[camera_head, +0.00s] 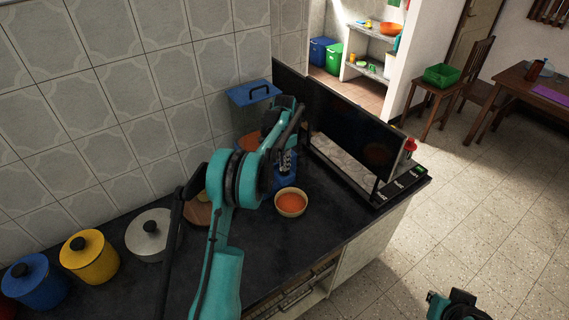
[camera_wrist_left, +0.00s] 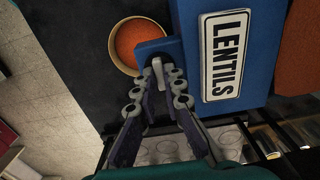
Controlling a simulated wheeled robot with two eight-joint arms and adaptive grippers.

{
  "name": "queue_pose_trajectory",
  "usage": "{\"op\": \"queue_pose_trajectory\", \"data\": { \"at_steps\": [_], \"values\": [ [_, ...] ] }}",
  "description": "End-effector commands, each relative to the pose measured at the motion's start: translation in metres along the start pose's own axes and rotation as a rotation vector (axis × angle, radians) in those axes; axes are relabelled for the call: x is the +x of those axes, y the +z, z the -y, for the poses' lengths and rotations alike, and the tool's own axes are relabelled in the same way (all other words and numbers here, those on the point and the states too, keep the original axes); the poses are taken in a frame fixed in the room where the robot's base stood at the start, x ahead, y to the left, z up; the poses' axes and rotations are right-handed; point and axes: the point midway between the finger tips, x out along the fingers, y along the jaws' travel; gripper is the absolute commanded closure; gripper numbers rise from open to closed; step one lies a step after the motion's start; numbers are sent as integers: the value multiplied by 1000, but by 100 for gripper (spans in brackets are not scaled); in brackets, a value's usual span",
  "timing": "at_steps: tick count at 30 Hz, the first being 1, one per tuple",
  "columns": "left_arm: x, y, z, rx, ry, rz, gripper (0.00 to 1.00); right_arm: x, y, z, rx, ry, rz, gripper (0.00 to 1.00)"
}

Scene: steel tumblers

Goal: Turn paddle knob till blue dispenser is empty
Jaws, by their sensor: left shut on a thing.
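The blue dispenser (camera_head: 254,94) stands against the tiled wall, with a blue lid and orange lentils showing in its clear body; my left arm hides part of it. In the left wrist view its blue base carries a LENTILS label (camera_wrist_left: 222,57), and the orange lentils (camera_wrist_left: 298,55) show at the right. My left gripper (camera_head: 287,163) is at the dispenser's front, its fingers (camera_wrist_left: 160,80) shut on the pale grey paddle knob (camera_wrist_left: 159,73). A bowl (camera_head: 291,203) with orange lentils sits below the spout; it also shows in the left wrist view (camera_wrist_left: 118,40).
A dark upright panel (camera_head: 340,115) stands right of the dispenser. A grey pot (camera_head: 150,235), a yellow canister (camera_head: 88,257) and a blue canister (camera_head: 35,283) stand at the left of the black counter (camera_head: 330,235). Part of my right arm shows at the bottom right.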

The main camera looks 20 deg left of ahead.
Motion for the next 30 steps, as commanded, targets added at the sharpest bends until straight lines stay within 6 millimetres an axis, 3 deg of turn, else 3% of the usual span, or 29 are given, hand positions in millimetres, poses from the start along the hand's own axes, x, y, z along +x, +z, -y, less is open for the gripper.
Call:
{"op": "queue_pose_trajectory", "data": {
  "at_steps": [5, 6, 8, 20, 30],
  "values": [
    [-1, 0, 1, -1, -2, -2, 100, 0, 0, 0, 0, 0, 0, 100],
    [-1, 0, 1, -1, -2, -2, 83, 0, 0, 0, 0, 0, 0, 100],
    [0, 0, 0, -1, -2, -1, 70, 0, 0, 0, 0, 0, 0, 100],
    [-8, 0, 0, -1, 0, 0, 70, 0, 0, 0, 0, 0, 0, 100],
    [-76, 0, 0, -1, -1, -1, 70, 0, 0, 0, 0, 0, 0, 100]
  ]
}}
